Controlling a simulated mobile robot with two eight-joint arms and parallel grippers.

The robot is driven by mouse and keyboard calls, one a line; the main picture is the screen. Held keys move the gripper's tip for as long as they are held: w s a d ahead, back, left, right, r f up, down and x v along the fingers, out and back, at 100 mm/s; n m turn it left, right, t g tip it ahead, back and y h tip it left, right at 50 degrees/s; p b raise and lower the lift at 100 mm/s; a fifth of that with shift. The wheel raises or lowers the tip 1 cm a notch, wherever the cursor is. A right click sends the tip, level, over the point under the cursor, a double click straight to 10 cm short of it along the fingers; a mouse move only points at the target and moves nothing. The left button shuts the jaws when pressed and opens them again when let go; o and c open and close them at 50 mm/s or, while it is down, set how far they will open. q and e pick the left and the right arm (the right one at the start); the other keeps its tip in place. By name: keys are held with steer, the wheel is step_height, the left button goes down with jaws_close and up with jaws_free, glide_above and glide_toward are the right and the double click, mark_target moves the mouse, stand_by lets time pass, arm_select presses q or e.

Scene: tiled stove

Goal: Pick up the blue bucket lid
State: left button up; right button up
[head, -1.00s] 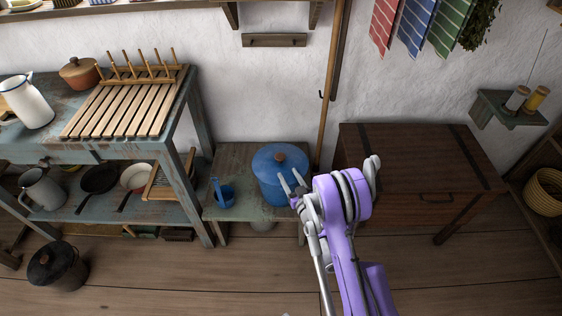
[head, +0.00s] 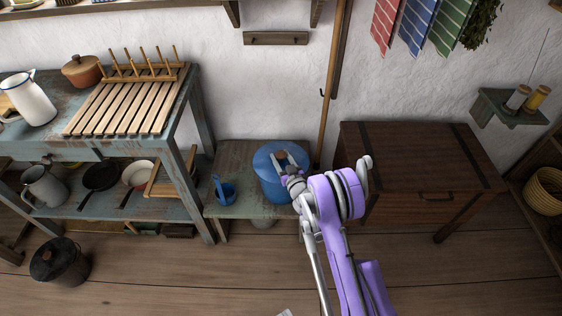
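The blue bucket lid (head: 264,160) lies on the blue bucket (head: 269,187), which stands on a low worn green table. The lid has a brown knob (head: 280,154) in its middle. My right gripper (head: 284,160) reaches over the lid from the front right, its two light fingers apart near the knob. The fingers look open; I cannot tell whether they touch the knob. The gripper and wrist hide the right front part of the lid and bucket. My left gripper is not in view.
A small blue pot (head: 225,192) stands left of the bucket on the low table (head: 235,160). A dark wooden chest (head: 410,170) stands close on the right. A broom-like wooden pole (head: 327,110) leans on the wall behind. A blue-grey shelf table (head: 190,115) stands left.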

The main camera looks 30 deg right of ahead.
jaws_close()
